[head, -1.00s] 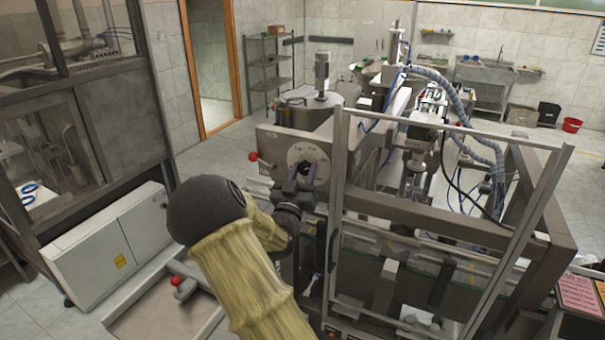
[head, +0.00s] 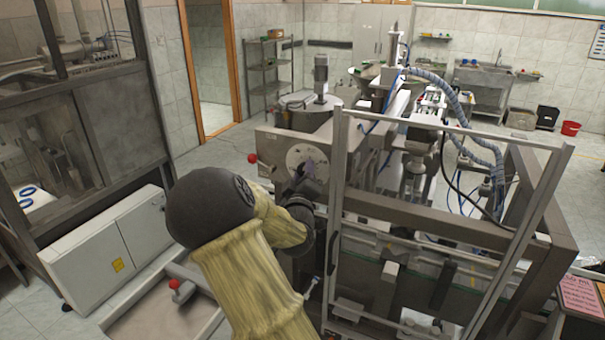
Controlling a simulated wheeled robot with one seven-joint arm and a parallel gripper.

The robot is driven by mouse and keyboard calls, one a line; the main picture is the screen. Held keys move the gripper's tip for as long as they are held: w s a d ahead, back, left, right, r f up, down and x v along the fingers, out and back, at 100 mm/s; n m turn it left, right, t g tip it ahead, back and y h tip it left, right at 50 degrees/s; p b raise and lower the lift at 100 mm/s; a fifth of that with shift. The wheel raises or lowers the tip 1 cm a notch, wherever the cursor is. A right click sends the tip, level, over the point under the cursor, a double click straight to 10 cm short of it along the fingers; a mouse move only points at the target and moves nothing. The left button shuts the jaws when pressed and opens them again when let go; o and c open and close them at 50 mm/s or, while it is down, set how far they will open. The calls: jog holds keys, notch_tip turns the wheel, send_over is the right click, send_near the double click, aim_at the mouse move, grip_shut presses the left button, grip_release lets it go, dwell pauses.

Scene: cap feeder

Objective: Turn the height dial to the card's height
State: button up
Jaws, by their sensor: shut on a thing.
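The height dial is a pale round plate (head: 297,154) with dark marks, on the grey front panel of the machine. Its marks are too small to read here. My gripper (head: 309,168) is at the right part of the dial face, shut on the dial's knob, which the jaws and wrist mostly hide. My arm comes up from the bottom of the view and covers the area below the dial. A pink card (head: 580,294) with dark text stands at the lower right; its text cannot be read.
A red ball-ended lever (head: 252,158) sticks out just left of the dial. A metal-framed guard door (head: 338,200) stands close to the right of my gripper. A second red knob (head: 174,284) is at the lower left, by a tray. A white cabinet (head: 110,245) stands at left.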

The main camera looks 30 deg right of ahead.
jog(key=shift+n+y, duration=0.5)
jog(key=shift+n, duration=0.2)
jog(key=o, duration=1)
jog(key=shift+s, duration=0.1)
jog(key=shift+b+v, duration=6.1)
jog(key=shift+v, duration=2.5)
